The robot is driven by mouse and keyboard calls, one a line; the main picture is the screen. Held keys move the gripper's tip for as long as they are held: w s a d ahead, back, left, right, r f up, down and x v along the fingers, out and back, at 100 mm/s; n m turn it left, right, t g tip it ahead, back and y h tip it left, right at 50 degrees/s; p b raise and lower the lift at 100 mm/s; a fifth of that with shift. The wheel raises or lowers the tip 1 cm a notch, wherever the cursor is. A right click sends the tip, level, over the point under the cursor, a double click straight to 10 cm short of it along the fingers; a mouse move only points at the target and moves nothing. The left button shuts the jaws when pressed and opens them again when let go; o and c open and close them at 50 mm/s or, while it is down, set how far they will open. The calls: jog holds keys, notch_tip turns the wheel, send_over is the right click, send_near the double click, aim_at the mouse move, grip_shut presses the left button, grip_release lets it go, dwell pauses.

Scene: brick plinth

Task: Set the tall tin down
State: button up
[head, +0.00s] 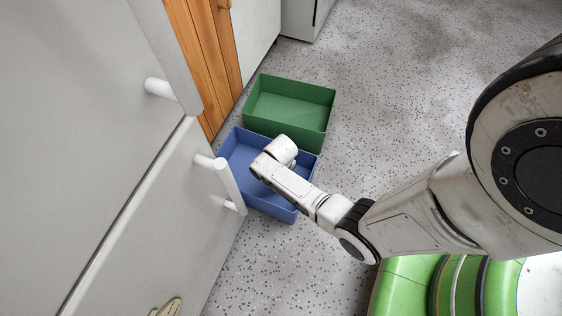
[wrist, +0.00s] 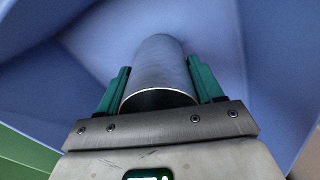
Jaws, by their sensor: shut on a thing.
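A grey metal tin (wrist: 160,72), tall and cylindrical, sits between the two green fingers of my gripper (wrist: 160,85) in the wrist view. The gripper is shut on it. Blue walls and floor of the blue bin (wrist: 265,60) surround the tin in that view. In the head view the blue bin (head: 282,208) stands on the floor, with my wrist over it. The tin and fingers are hidden there behind my arm. I cannot tell whether the tin touches the bin's floor.
An empty green bin (head: 290,105) stands just behind the blue bin. A grey cabinet with white handles (head: 229,185) rises close on the left, beside the blue bin. A wooden door (head: 205,60) is behind it. Speckled floor (head: 400,90) is clear to the right.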

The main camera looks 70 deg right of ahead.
jog(key=shift+f, duration=0.15)
jog(key=o, duration=1.1)
jog(key=shift+o, duration=0.2)
notch_tip(320, 180, up, 12)
jog(key=r+p, duration=0.1)
jog(key=p, duration=0.6)
jog(key=s+a+r+n, duration=0.1)
jog(key=s+a+r, duration=0.1)
jog(key=r, duration=0.4)
jog(key=s+a+r+n, duration=0.1)
jog(key=s+a+r, duration=0.2)
jog(key=r, duration=0.3)
jog(key=s+a+r+n+t, duration=0.1)
jog(key=s+a+r, duration=0.1)
jog(key=a+r, duration=0.2)
notch_tip(320, 180, up, 3)
jog(key=shift+s+a+r, duration=0.1)
jog(key=shift+s+a, duration=0.25)
jog(key=shift+a, duration=0.05)
